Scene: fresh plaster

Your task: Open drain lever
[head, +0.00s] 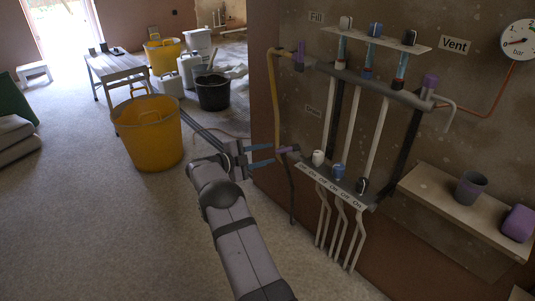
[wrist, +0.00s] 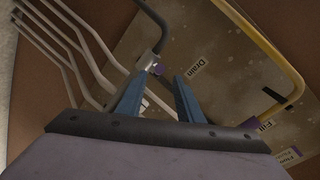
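The purple drain lever (head: 287,150) sits at the left end of the lower manifold, below the "Drain" label (head: 313,110). In the wrist view its purple end (wrist: 157,69) shows by a pale fitting, between the tips of my two blue fingers. My gripper (head: 272,155) is open and empty. Its fingertips point right, just short of the lever in the head view. I cannot tell from these views whether a finger touches the lever. The "Drain" label also shows in the wrist view (wrist: 202,65).
The purple fill lever (head: 300,52) and vent lever (head: 430,84) are on the upper pipe. A yellow pipe (head: 275,100) runs down the board's left edge. White pipes (head: 338,225) hang below the lower manifold. A yellow bucket (head: 150,140) stands on the floor, left of my arm.

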